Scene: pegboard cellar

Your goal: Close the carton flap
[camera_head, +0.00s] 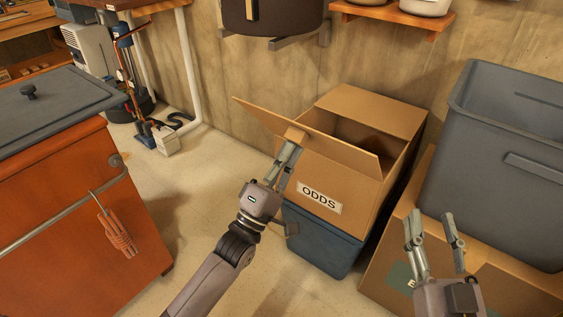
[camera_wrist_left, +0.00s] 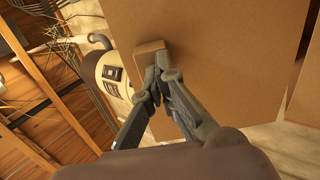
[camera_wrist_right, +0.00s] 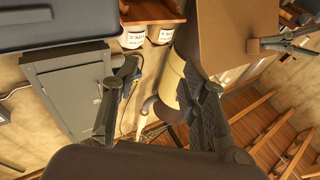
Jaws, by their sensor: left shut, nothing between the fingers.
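In the left wrist view the tab (camera_wrist_left: 151,50) lies just beyond the closed fingertips (camera_wrist_left: 160,68), against a broad cardboard face. My right gripper (camera_head: 433,217) is open and empty, to the right of the carton.
The carton rests on a blue bin (camera_head: 318,240). A grey tub (camera_head: 485,150) on another cardboard box (camera_head: 385,283) crowds the right side. An orange cabinet (camera_head: 50,210) stands at left, with clear floor (camera_head: 200,190) between it and the carton.

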